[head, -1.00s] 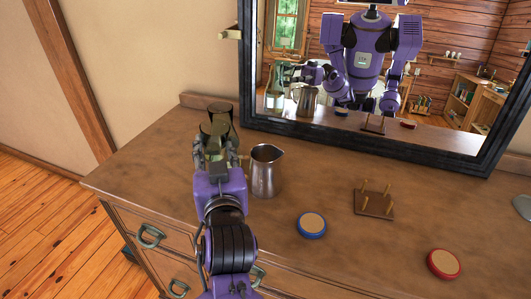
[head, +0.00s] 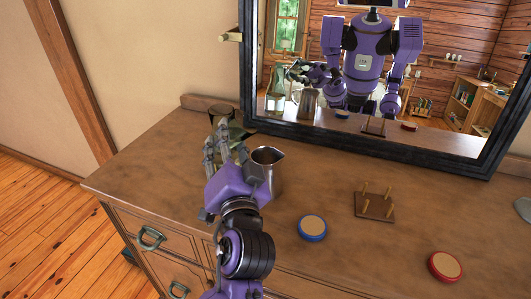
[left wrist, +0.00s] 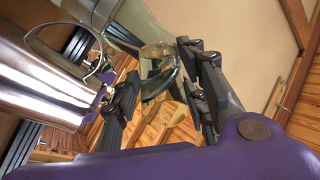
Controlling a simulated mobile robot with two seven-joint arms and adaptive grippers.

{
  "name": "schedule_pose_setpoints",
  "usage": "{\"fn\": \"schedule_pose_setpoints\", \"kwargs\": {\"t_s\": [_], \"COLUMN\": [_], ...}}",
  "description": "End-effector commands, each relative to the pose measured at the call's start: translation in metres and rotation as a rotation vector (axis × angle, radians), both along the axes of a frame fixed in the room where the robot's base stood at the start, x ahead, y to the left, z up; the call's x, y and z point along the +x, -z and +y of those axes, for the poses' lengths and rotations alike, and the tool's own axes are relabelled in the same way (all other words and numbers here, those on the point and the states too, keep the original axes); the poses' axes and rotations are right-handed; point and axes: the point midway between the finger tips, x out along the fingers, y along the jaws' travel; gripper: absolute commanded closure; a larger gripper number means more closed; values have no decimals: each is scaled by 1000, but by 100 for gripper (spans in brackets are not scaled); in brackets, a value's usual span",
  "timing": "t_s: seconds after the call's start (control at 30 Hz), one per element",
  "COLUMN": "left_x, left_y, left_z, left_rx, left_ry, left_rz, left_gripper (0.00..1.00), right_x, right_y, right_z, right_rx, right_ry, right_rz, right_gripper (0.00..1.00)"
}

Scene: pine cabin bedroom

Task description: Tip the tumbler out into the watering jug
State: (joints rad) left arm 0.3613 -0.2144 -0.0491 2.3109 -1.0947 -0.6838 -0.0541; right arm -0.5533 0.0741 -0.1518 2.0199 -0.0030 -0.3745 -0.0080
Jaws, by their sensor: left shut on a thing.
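The tumbler (head: 237,134), a greenish clear glass, is held in my left gripper (head: 225,143), tilted to the right with its mouth towards the watering jug. The jug (head: 267,170) is a shiny metal pitcher standing upright on the dresser, just right of the gripper and partly covered by it. In the left wrist view the tumbler (left wrist: 158,72) sits between the fingers (left wrist: 165,95), and the jug (left wrist: 42,82) lies to the left. I cannot make out any liquid in flight. My right gripper is not directly in view.
A dark glass vessel (head: 219,111) stands behind the tumbler. A blue-rimmed disc (head: 312,228), a pegged wooden block (head: 374,206) and a red-rimmed disc (head: 445,266) lie to the right on the dresser (head: 330,180). A black-framed mirror (head: 370,146) rises behind.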

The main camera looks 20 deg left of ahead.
Motion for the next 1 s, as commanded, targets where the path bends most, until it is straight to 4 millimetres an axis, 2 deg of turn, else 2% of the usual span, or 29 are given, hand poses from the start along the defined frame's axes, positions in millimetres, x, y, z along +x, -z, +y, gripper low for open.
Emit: {"fn": "schedule_pose_setpoints", "kwargs": {"t_s": [0.4,1.0], "left_x": [-1,-1], "left_y": [6,-2], "left_z": [2,2], "left_rx": [158,255], "left_ry": [1,1], "left_rz": [52,82], "left_gripper": [92,92], "right_x": [-5,1], "right_y": [5,-8], "right_z": [0,0], "right_rx": [0,2], "right_ry": [0,4], "right_rz": [11,-7], "right_gripper": [60,60]}}
